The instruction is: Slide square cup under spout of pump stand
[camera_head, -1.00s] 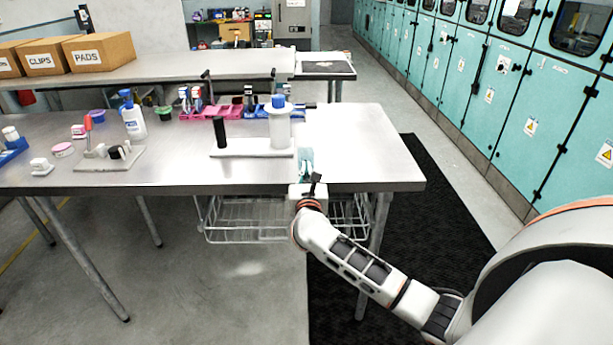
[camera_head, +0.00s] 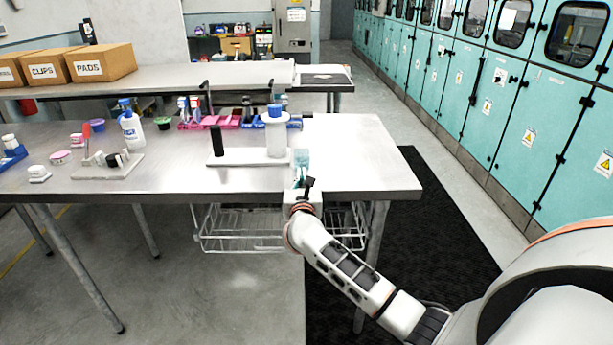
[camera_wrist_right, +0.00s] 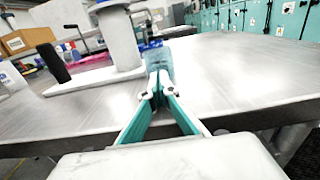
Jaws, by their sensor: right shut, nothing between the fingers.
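The pump stand has a flat white base (camera_head: 245,158) with a short black post and a pale cylinder (camera_head: 277,138) with a blue top. The cylinder also shows in the wrist view (camera_wrist_right: 119,38). I cannot make out the spout. A see-through bluish square cup (camera_head: 301,157) stands on the table just right of the base. In the wrist view the cup (camera_wrist_right: 158,60) is straight beyond the fingertips. My right gripper (camera_wrist_right: 161,92) is shut and empty, its fingertips close against the cup's near side; contact is unclear. My left gripper is not in view.
The metal table (camera_head: 350,165) is clear to the right of the cup. A wire basket (camera_head: 240,232) hangs below the front edge.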

